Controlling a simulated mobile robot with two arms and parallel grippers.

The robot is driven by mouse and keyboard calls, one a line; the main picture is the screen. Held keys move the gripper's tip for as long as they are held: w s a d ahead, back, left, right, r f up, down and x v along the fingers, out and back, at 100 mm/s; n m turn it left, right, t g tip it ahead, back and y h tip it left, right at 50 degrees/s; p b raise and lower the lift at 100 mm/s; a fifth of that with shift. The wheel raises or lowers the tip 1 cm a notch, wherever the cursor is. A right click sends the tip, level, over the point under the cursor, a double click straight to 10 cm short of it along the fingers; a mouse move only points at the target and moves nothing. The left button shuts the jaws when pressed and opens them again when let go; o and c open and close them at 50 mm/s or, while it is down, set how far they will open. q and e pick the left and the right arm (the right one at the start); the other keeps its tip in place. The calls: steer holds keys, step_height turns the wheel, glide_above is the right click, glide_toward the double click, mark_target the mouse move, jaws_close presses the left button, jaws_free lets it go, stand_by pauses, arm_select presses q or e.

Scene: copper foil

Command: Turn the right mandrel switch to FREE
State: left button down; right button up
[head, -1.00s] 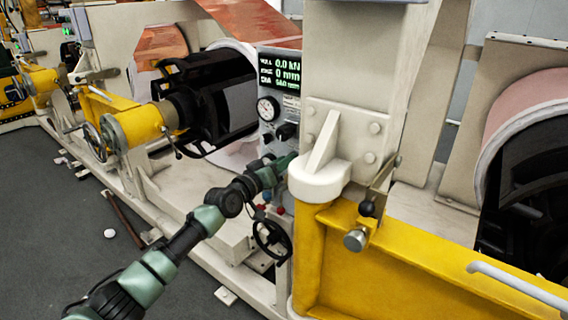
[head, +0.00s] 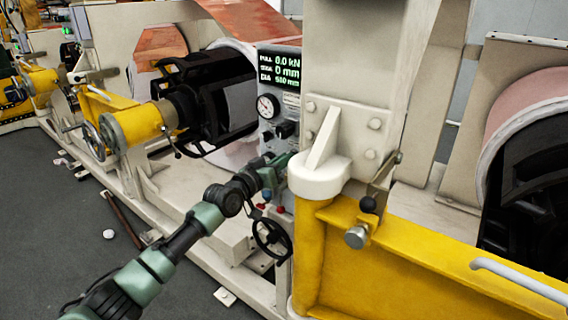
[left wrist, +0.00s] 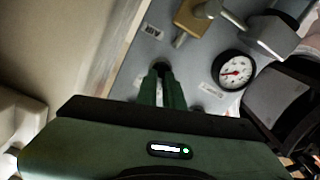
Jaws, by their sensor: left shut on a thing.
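The grey control panel (head: 268,140) stands in the middle of the head view, left of a cream pillar. My left gripper (head: 284,158) reaches its lower part from the left, below a black knob (head: 287,130). In the left wrist view my left gripper (left wrist: 163,82) has its green fingers together on a small dark switch knob (left wrist: 160,68) on the panel face. The fingers cover much of this knob, so I cannot read its position. My right gripper is not in view.
A round gauge (head: 268,106) and a lit display (head: 280,71) sit above the gripper. A black handwheel (head: 271,238) is below it. The cream pillar (head: 345,75) and a yellow beam (head: 400,265) close off the right.

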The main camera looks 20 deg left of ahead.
arm_select(q)
steer(key=m+b, duration=0.1)
steer(key=m, duration=0.1)
steer(key=shift+f+m, duration=0.1)
steer(key=shift+m, duration=0.3)
steer(key=m, duration=0.2)
steer(key=shift+d+m+b, duration=0.1)
steer(key=shift+m+b, duration=0.2)
steer(key=shift+b, duration=0.1)
steer(key=shift+s+d+m+p, duration=0.1)
steer(key=shift+m+p, duration=0.25)
steer(key=shift+m, duration=1.85)
steer(key=c, duration=1.5)
jaws_free()
steer(key=shift+c, duration=0.2)
